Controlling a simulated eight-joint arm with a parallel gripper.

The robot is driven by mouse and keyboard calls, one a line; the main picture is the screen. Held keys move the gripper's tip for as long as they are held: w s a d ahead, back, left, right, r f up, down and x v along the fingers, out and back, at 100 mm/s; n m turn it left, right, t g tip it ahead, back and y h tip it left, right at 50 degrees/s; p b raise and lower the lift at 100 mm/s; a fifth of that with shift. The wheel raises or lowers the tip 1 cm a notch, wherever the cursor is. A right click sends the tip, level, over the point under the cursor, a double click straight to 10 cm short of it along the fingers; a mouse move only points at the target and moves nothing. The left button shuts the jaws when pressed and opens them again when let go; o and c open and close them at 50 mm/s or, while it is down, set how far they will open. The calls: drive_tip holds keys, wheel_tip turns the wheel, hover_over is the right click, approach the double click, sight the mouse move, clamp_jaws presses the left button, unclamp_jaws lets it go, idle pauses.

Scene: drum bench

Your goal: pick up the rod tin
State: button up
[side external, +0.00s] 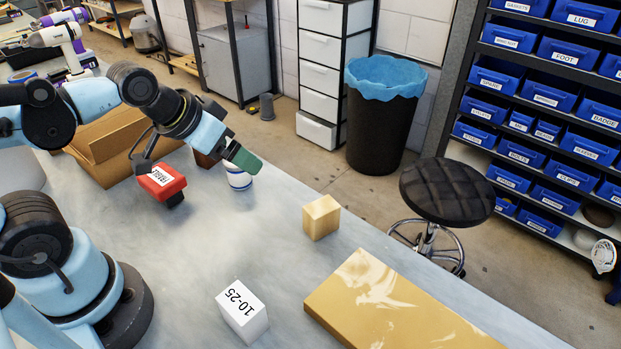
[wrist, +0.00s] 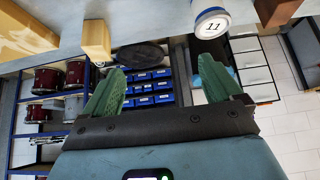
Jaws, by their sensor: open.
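A round white tin with a blue band (side external: 239,180), the only tin-like thing I see, stands upright on the grey bench. In the wrist view the white tin (wrist: 210,24) shows a lid marked 11, at the top, beyond the right fingertip. I see no name on it that says rod tin. My gripper (side external: 243,160), with green fingers, is just above the tin in the side view and hides part of it. In the wrist view my gripper (wrist: 162,82) has its fingers wide apart with nothing between them.
A red labelled box (side external: 161,182) and an open cardboard box (side external: 108,145) lie left of the tin. A brown block (side external: 205,158) is close behind.

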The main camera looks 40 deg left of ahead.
drive_tip(key=n+g+h, duration=0.1)
drive_tip(key=n+h, duration=1)
drive_tip(key=n, duration=1.2)
hover_over(239, 172)
drive_tip(key=w+a, duration=0.1)
drive_tip(key=a, duration=0.1)
wheel_tip(239, 172, down, 3)
drive_tip(key=shift+w+a, duration=0.1)
drive_tip(key=shift+a, duration=0.05)
drive_tip(key=shift+a+f+n+h, duration=0.1)
drive_tip(key=shift+a+n+h, duration=0.2)
drive_tip(key=shift+a+h, duration=0.15)
drive_tip(key=shift+f, duration=2.45)
wheel_tip(239, 172, down, 2)
drive_tip(key=shift+x, duration=1)
drive_tip(key=shift+d+f, duration=0.2)
drive_tip(key=shift+d, duration=0.2)
